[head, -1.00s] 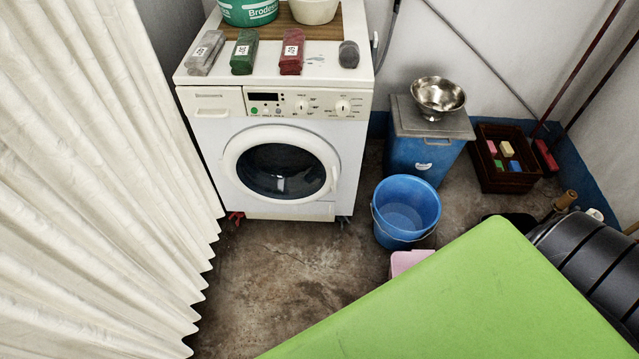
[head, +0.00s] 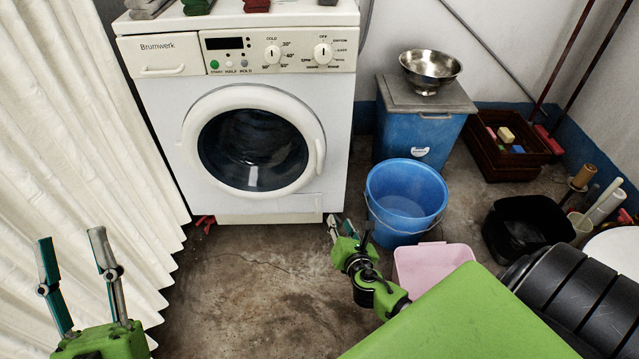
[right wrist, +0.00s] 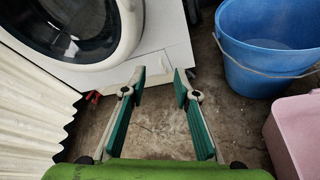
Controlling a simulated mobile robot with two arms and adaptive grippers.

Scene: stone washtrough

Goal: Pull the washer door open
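The white washer (head: 240,105) stands against the back wall. Its round door (head: 253,141) has a white rim and dark glass and looks closed; a handle (head: 320,155) sits on the rim's right side. The door also shows at upper left in the right wrist view (right wrist: 128,30). My left gripper (head: 70,242) is open and empty at lower left, in front of the curtain. My right gripper (head: 340,228) is low in front of the washer's lower right corner, below the handle. The right wrist view shows its fingers (right wrist: 160,72) apart with nothing between them.
A blue bucket (head: 404,192) stands close right of my right gripper, with a pink tub (head: 425,262) in front of it. A white curtain (head: 70,130) hangs at left. A blue bin (head: 415,135) with a metal bowl (head: 430,68) stands behind.

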